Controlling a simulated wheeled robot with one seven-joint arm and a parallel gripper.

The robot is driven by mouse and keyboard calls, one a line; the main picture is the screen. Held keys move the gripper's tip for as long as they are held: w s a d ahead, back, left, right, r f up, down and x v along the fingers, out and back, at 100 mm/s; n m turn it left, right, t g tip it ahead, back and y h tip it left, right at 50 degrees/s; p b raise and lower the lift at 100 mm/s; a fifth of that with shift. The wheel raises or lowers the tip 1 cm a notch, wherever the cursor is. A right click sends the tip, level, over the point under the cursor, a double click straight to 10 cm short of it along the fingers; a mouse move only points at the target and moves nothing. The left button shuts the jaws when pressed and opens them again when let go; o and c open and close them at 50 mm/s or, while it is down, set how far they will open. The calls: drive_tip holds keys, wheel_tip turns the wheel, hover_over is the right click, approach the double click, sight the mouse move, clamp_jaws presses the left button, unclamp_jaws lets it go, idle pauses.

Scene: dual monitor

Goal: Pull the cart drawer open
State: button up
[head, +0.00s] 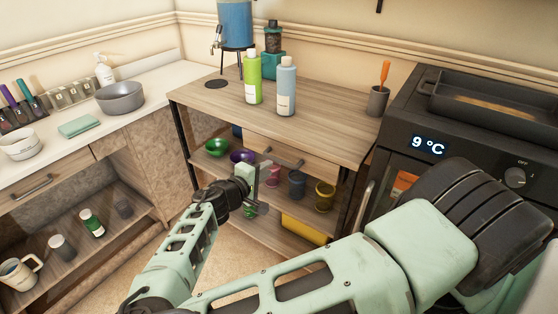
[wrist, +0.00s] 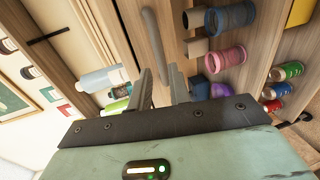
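The wooden cart (head: 190,97) stands in the middle of the head view. Its drawer front (head: 318,168) lies just under the top and looks closed. A dark bar handle (head: 283,158) is on the drawer front. My gripper (head: 268,182) is in front of the cart, close to the handle, and partly hides the lower shelves. In the wrist view my gripper (wrist: 161,76) is open, with a gap between its two fingers. The handle (wrist: 152,40) runs down toward this gap. I cannot tell whether its lower end lies between the fingers or beyond them.
Bottles, a green one (head: 252,78) and a blue one (head: 286,88), stand on the cart top. A cup (head: 377,100) stands at its right end. Jars and bowls fill the shelf below. A black oven (head: 420,120) is close on the right, a counter (head: 150,85) on the left.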

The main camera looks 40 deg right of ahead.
sight(278, 162)
drive_tip(key=x, duration=0.7)
drive_tip(key=shift+w+d, duration=0.1)
drive_tip(key=shift+d, duration=0.1)
clamp_jaws()
